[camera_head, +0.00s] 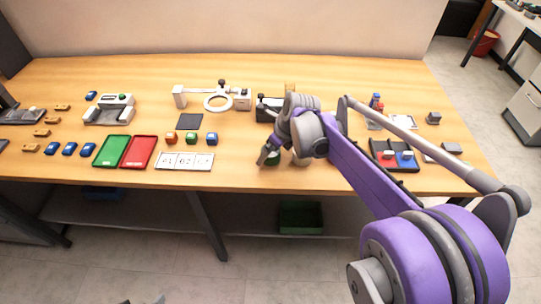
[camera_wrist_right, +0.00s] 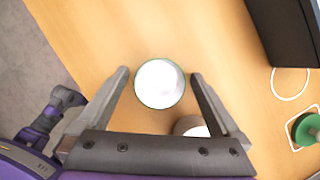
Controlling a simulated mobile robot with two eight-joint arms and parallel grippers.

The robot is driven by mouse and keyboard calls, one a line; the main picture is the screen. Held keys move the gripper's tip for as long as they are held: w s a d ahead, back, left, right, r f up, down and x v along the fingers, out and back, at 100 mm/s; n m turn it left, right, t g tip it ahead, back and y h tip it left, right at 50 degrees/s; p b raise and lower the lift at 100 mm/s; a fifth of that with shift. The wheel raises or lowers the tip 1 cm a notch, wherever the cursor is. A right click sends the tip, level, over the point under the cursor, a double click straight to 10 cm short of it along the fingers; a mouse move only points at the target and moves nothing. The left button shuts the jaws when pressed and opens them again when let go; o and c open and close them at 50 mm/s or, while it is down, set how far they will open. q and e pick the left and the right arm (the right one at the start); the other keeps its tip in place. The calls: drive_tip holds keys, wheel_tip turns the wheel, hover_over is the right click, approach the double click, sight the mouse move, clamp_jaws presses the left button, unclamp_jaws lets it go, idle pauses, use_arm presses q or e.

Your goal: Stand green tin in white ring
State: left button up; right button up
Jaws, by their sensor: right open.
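The green tin (camera_wrist_right: 160,84), with a pale top and a thin green rim, stands on the table between the fingers of my right gripper (camera_wrist_right: 160,75). The fingers are open, with a gap visible on each side of the tin. In the head view the tin (camera_head: 273,161) is mostly hidden behind my right gripper (camera_head: 267,155). A thin white ring (camera_wrist_right: 274,83) lies empty on the table to the right in the wrist view; my arm hides it in the head view. Small grey tips of my left gripper (camera_head: 146,301) barely show at the bottom edge.
A second, pale-topped tin (camera_wrist_right: 191,126) stands close beside the green tin, partly behind my gripper. A black device (camera_wrist_right: 290,30) stands beyond the ring. A green round object (camera_wrist_right: 307,130) is at the right. A white numbered card (camera_head: 185,161) lies left of the gripper, near the table's front edge.

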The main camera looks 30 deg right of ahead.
clamp_jaws()
idle(0.5)
